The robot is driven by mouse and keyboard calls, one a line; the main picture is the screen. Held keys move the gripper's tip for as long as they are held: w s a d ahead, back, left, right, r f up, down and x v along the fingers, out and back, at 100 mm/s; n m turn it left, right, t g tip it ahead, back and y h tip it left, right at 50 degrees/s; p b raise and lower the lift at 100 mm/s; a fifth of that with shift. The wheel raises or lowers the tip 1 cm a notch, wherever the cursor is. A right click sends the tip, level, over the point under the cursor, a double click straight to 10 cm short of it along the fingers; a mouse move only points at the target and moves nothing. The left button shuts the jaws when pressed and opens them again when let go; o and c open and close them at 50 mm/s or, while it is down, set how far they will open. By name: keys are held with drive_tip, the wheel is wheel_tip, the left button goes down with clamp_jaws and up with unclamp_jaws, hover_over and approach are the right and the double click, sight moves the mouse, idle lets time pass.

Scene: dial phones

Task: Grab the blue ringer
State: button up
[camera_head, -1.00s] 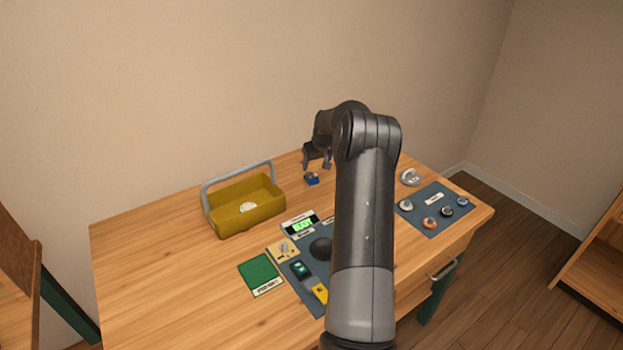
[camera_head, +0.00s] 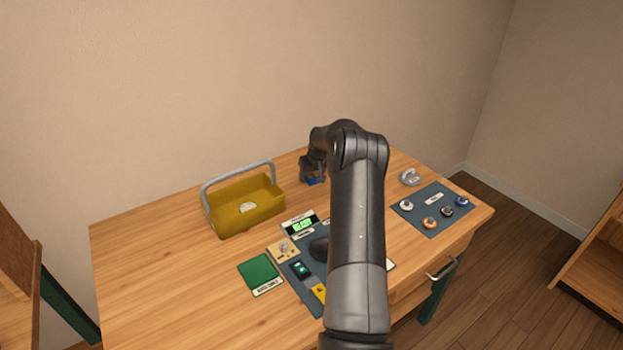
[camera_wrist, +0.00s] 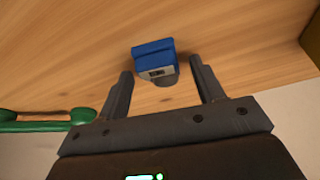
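The blue ringer (camera_wrist: 154,58) is a small blue block with a grey, rounded part at its near end, lying on the wooden table. In the wrist view it sits between and just beyond the fingertips of my gripper (camera_wrist: 160,68). My gripper is open, with gaps between each finger and the block. In the head view my gripper (camera_head: 312,178) is low over the back of the table, and only a sliver of the blue ringer (camera_head: 312,181) shows beneath it.
A yellow basket (camera_head: 228,222) with a grey handle stands to the left. A green pad (camera_head: 259,270) and a dark board (camera_head: 303,288) with parts lie in front. A blue-grey mat (camera_head: 436,222) with several round dials is at the right. A green handset (camera_wrist: 40,121) shows in the wrist view.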

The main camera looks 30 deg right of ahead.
drive_tip(key=c, duration=1.1)
